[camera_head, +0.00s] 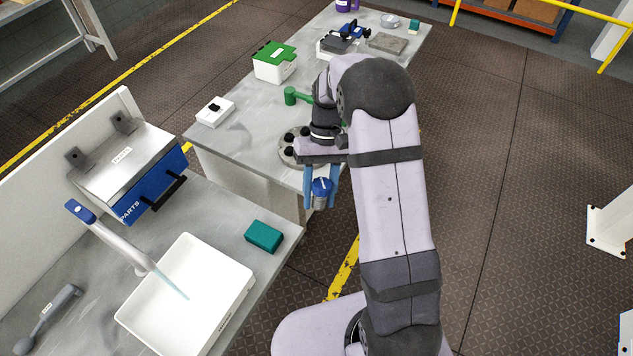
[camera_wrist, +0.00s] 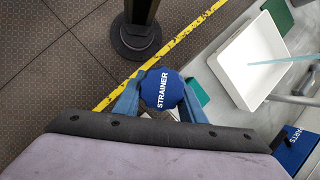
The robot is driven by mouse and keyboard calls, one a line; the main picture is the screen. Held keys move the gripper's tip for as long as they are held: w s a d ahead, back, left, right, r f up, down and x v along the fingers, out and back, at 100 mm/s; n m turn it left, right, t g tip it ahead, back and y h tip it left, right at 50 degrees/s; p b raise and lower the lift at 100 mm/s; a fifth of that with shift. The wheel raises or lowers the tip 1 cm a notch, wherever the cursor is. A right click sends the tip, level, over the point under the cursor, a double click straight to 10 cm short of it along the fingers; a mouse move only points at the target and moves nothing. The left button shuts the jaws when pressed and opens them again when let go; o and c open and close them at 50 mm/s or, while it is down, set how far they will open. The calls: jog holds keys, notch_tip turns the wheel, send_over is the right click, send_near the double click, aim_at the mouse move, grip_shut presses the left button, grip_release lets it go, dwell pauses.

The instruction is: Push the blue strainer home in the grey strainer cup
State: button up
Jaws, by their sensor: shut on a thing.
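My gripper (camera_head: 321,203) has light blue fingers and is shut on the blue strainer (camera_head: 321,187), in mid-air beyond the near end of the far bench. In the wrist view the strainer's round blue cap (camera_wrist: 162,89), lettered STRAINER, sits between the two fingers (camera_wrist: 160,98). Below the cap the head view shows a blue-grey mesh-like body hanging down, roughly upright. The floor shows around the strainer in the wrist view.
A round grey flange with black knobs (camera_head: 288,149) is on the far bench, partly behind my gripper. The near bench holds a white tray (camera_head: 137,318), a teal sponge (camera_head: 264,236) and a blue PARTS drawer (camera_head: 150,187). A gap separates the benches.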

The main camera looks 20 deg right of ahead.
jog(key=shift+a, duration=0.1)
dwell(0.3)
jog(key=s+a+r+n+p, duration=0.1)
jog(key=s+a+r+p, duration=0.15)
jog(key=a, duration=1.75)
jog(key=s+a+r+h+p, duration=0.1)
jog(key=s+a+r, duration=0.1)
jog(key=s+a, duration=0.4)
jog(key=s+a+r+h, duration=0.15)
jog(key=s+a, duration=0.25)
jog(key=a, duration=0.5)
jog(key=s+a+f+m+t+y+b, duration=0.1)
jog(key=s+a+f+m+y, duration=0.2)
jog(key=a, duration=0.9)
jog(key=s+a+f+m+t+b, duration=0.1)
jog(key=s+a+f+m, duration=0.1)
jog(key=s+a+m, duration=0.4)
jog(key=s+a+f+m+t+b, duration=0.1)
jog(key=s+a+f+m, duration=0.2)
jog(key=s+a, duration=0.9)
jog(key=shift+s+a+f+m+t+b, duration=0.4)
jog(key=shift+s+m, duration=1.4)
jog(key=shift+s, duration=2.7)
